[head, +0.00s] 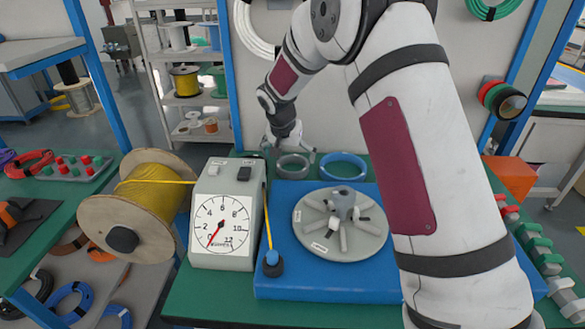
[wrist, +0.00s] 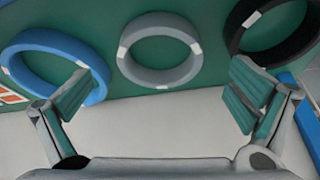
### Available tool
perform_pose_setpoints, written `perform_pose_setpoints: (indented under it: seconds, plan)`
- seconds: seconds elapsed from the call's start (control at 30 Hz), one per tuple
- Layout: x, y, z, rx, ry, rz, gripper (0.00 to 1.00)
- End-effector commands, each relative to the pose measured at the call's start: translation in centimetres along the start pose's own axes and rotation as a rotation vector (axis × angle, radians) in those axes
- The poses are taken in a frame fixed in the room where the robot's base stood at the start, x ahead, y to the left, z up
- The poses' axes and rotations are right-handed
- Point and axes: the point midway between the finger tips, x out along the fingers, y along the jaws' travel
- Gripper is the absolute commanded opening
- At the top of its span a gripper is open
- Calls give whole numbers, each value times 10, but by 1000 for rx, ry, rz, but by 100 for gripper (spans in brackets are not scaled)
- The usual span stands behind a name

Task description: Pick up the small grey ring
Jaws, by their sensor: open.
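The small grey ring (wrist: 160,77) lies on a green surface in the upper middle of the wrist view, with light marks on its rim. In the head view the grey ring (head: 292,174) lies at the back of the bench, behind the blue base. My gripper (wrist: 164,90) is open and empty, its two fingers spread wide on either side below the ring in the wrist view. In the head view my gripper (head: 290,152) is at the ring, seemingly just above or behind it. The exact gap cannot be told.
A larger blue ring (head: 343,157) lies right of the grey one in the head view; it shows at left in the wrist view (wrist: 92,92). A black ring (wrist: 240,48) is at the wrist view's right. A dial box (head: 222,225) and the blue base (head: 330,288) stand in front.

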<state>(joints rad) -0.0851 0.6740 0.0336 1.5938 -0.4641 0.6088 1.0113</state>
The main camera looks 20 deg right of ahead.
Motion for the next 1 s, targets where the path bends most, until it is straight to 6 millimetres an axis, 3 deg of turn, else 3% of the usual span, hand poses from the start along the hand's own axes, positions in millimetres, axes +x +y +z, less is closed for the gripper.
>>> perform_pose_setpoints:
  seconds: [0.4, 0.67, 0.87, 1.0]
  plan:
    - [48, 0, -4, 0, -2, 1, 100]
    - [51, 0, -5, 0, 0, 0, 100]
    - [51, 0, -5, 0, 0, 0, 56]
    - [51, 0, -5, 0, 0, 0, 56]
